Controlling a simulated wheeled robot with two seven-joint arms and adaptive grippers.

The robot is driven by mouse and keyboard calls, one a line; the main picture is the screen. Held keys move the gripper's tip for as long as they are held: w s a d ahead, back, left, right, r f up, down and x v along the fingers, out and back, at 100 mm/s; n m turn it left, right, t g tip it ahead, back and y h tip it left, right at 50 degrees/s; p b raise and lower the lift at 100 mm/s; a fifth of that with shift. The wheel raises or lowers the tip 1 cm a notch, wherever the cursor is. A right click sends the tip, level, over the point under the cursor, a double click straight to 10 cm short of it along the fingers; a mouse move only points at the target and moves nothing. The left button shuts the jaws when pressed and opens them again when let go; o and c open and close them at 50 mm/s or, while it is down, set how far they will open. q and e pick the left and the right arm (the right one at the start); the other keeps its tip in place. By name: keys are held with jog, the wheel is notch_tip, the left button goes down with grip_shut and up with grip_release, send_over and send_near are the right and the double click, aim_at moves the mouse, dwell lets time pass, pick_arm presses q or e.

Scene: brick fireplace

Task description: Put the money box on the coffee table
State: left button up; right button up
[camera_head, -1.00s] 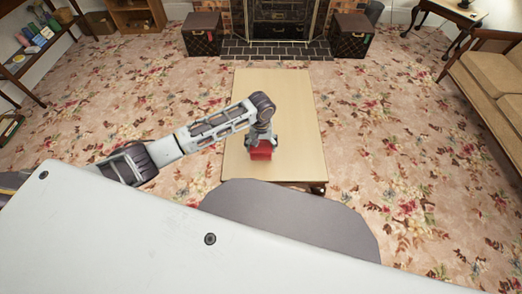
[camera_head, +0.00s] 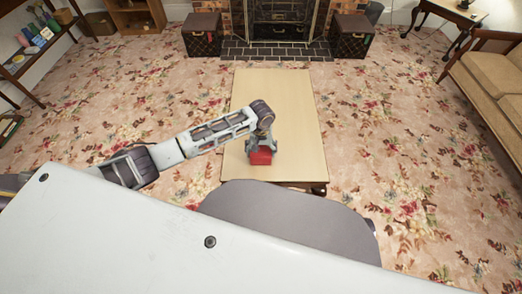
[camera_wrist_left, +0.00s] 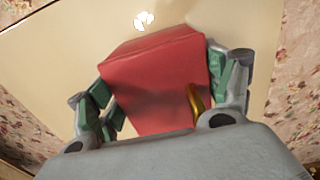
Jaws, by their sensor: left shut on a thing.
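The red money box (camera_head: 261,158) is at the near part of the light wooden coffee table (camera_head: 285,105). My left gripper (camera_head: 261,148) reaches down over it and is shut on it. In the left wrist view the red box (camera_wrist_left: 155,80) sits between the two green-padded fingers of the left gripper (camera_wrist_left: 165,100), with a gold-coloured part (camera_wrist_left: 195,102) on one face. The tabletop (camera_wrist_left: 60,60) shows behind it. I cannot tell whether the box touches the tabletop. My right gripper is not in view.
A tan sofa (camera_head: 495,80) stands at the right. Two dark trunks (camera_head: 203,36) (camera_head: 351,37) flank the brick fireplace. Shelves (camera_head: 35,45) with small items stand at the left. The far part of the coffee table is bare, and patterned carpet (camera_head: 120,110) surrounds it.

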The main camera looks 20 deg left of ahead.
pick_arm(q)
jog(key=o, duration=1.2)
jog(key=shift+f, duration=0.1)
jog(key=shift+c, duration=0.2)
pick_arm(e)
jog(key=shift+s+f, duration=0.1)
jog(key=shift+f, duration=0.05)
pick_arm(q)
jog(key=shift+r, duration=0.85)
notch_tip(320, 180, up, 4)
jog(key=shift+f+p, duration=0.1)
jog(key=shift+p, duration=0.8)
notch_tip(320, 180, up, 7)
jog(key=p, duration=0.2)
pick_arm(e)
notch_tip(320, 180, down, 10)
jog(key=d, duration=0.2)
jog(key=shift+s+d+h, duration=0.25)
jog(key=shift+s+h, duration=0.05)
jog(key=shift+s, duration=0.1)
pick_arm(q)
jog(key=shift+f, duration=0.15)
